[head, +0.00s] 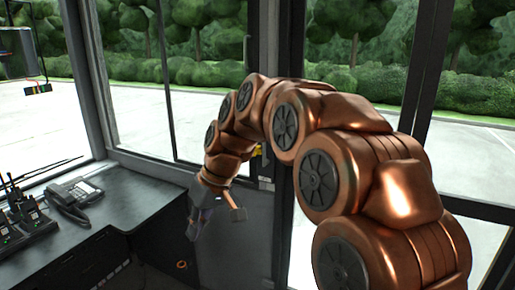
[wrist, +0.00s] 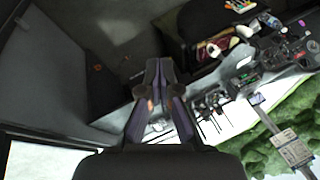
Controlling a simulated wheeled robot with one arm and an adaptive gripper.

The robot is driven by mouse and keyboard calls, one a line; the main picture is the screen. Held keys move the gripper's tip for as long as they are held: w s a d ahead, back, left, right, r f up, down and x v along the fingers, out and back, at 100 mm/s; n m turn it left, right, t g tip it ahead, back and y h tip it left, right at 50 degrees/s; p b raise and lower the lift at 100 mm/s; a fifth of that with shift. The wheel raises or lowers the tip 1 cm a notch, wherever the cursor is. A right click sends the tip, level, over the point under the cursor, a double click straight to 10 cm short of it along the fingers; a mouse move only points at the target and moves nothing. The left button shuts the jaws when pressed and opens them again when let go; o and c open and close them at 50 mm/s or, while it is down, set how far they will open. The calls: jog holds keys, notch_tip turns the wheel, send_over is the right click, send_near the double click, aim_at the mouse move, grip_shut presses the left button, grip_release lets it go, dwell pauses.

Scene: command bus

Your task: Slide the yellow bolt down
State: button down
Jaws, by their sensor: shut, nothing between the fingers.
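A small yellow piece (head: 257,151), which looks like the bolt, shows on the door frame just right of my copper wrist. My arm hides part of it, so I cannot tell its position along its travel. My gripper (head: 193,232) points downward in front of the grey lower door panel, below and left of the yellow piece and apart from it. In the wrist view my gripper's dark fingers (wrist: 156,64) are together with nothing between them. The bolt is not visible in the wrist view.
A dark desk (head: 120,205) at the left carries a telephone (head: 75,198) and radios in chargers (head: 22,218). A small orange ring (head: 182,265) lies low beside the desk. Tall glazed door panels stand behind my arm. The wrist view shows a cluttered counter at the right.

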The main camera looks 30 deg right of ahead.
aim_at(257, 147)
jog(key=w+d+r+n+t+y, duration=0.15)
jog(key=w+d+r, duration=0.25)
jog(key=w+d, duration=0.4)
jog(key=w+d+r+t, duration=0.35)
jog(key=w+d, duration=0.25)
jog(key=w, duration=0.4)
jog(key=w+d+r+n+t+h, duration=0.1)
jog(key=w+d+t, duration=0.1)
jog(key=d, duration=1)
jog(key=w+d+r+n+t+h+p, duration=0.1)
jog(key=w+d+n, duration=0.1)
jog(key=d, duration=1)
jog(key=shift+w+d+t, duration=0.4)
jog(key=shift+w, duration=0.1)
jog(key=shift+f, duration=0.1)
jog(key=shift+s+d+f+p+x, duration=0.2)
jog(key=shift+f+p+x, duration=0.25)
jog(key=shift+x, duration=1.7)
jog(key=shift+s+d+f+p+x, duration=0.25)
jog(key=shift+p+x, duration=0.35)
jog(key=shift+x, duration=1.5)
jog(key=shift+s+d+f+p+x, duration=0.15)
jog(key=shift+f+p+x, duration=0.3)
jog(key=shift+x, duration=1.7)
